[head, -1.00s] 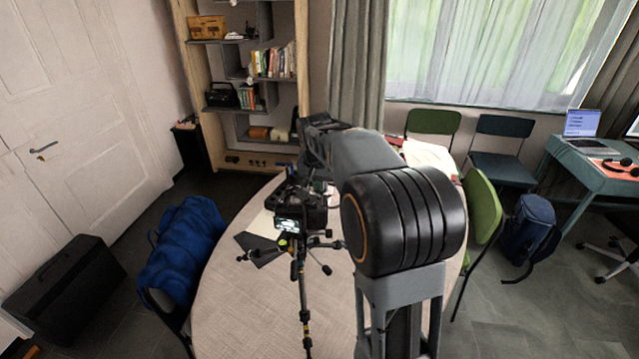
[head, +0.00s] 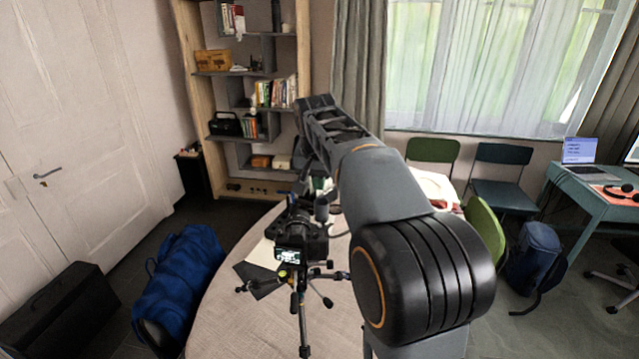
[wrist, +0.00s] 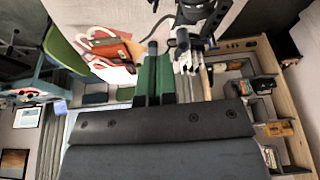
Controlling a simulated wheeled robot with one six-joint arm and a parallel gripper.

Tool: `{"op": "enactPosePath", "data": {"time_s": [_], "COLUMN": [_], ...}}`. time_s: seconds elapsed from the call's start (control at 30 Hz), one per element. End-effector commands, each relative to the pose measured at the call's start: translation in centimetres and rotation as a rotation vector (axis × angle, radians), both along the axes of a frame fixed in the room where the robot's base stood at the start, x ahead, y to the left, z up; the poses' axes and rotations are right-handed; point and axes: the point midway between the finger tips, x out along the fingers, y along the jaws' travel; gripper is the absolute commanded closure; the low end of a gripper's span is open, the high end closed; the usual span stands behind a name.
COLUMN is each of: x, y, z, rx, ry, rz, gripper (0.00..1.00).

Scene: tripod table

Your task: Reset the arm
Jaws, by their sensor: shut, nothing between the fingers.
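My arm reaches over the round table (head: 225,315) from the lower right in the head view, with its far end pointing toward the shelf. My gripper (wrist: 158,62) shows in the wrist view as two dark green fingers side by side, shut and empty. In the head view it is mostly hidden behind my arm. A black camera (head: 300,238) with a lit screen stands on a tripod (head: 303,300) to the left of my arm. Part of the dark equipment (wrist: 198,20) shows close beside the fingers in the wrist view, apart from them as far as I can tell.
A bookshelf (head: 203,130) stands behind the table. A blue bag (head: 180,285) is at the left and a black case (head: 60,310) on the floor. Green chairs (head: 433,152) and a desk with a laptop (head: 579,151) are at the right. Papers (head: 435,188) lie on the table.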

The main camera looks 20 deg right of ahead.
Motion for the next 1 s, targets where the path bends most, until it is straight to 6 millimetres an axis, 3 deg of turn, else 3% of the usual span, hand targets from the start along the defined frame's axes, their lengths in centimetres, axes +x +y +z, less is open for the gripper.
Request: {"op": "enactPosePath", "data": {"time_s": [0.7,0.77,0.87,1.0], "x": [0.4,0.4,-1.4,-6.3], "y": [0.0,0.2,1.1,3.6], "z": [0.0,-2.1,-4.9,-8.1], "rx": [-0.015,-0.015,-0.015,-0.017], "ry": [-0.016,0.007,0.029,0.031], "rz": [0.050,0.106,0.201,0.348], "gripper": [1.00,1.00,1.00,1.00]}}
